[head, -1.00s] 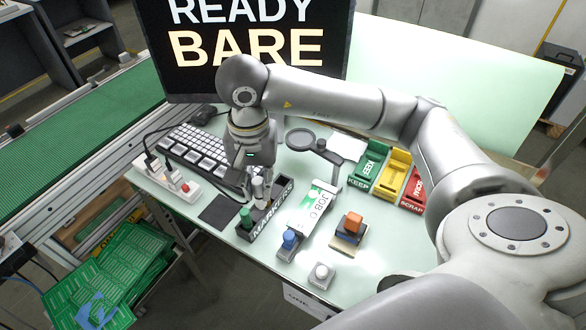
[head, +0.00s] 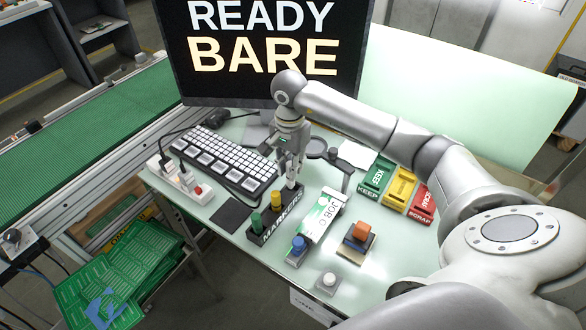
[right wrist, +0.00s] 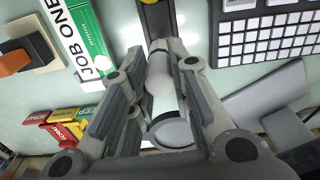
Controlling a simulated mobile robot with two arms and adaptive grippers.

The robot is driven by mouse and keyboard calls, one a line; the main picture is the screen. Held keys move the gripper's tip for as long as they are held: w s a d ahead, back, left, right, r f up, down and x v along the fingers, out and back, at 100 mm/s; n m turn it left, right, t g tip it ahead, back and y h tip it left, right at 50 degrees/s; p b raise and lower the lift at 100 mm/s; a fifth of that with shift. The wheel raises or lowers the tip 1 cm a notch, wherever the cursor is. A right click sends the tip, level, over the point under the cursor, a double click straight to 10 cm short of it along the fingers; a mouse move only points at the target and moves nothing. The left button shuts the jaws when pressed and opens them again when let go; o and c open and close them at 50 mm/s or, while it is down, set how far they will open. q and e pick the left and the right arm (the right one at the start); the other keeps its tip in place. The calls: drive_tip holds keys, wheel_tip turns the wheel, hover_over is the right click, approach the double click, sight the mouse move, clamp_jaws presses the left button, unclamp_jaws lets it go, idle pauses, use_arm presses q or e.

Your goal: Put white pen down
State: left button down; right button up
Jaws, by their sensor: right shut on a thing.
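My right gripper (head: 291,172) is shut on the white pen (head: 291,184), which hangs roughly upright at the far end of the black MARKERS holder (head: 268,236). I cannot tell whether the pen's lower end is inside the holder or just above it. In the right wrist view the pen (right wrist: 158,72) is between the two fingers, with the dark holder (right wrist: 157,22) beyond it. A green marker (head: 256,222) and a yellow marker (head: 277,199) stand in the holder. My left gripper is not in view.
A white and green JOB ONE box (head: 323,214) lies right of the holder. A keyboard (head: 228,158) and dark pad (head: 231,215) are to the left. A magnifier on a stand (head: 318,147) is close behind the gripper. Blue, orange and white buttons or blocks stand in front.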

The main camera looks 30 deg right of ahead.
drive_tip(key=shift+w+d+f, duration=0.3)
drive_tip(key=shift+d+f, duration=0.15)
drive_tip(key=shift+f, duration=0.2)
drive_tip(key=f+p, duration=0.2)
drive_tip(key=shift+w+d+f, duration=0.1)
drive_tip(key=shift+d+f, duration=0.1)
drive_tip(key=shift+f, duration=0.55)
drive_tip(key=shift+f, duration=0.1)
drive_tip(key=shift+f, duration=0.15)
drive_tip(key=o, duration=0.8)
drive_tip(key=shift+o, duration=0.2)
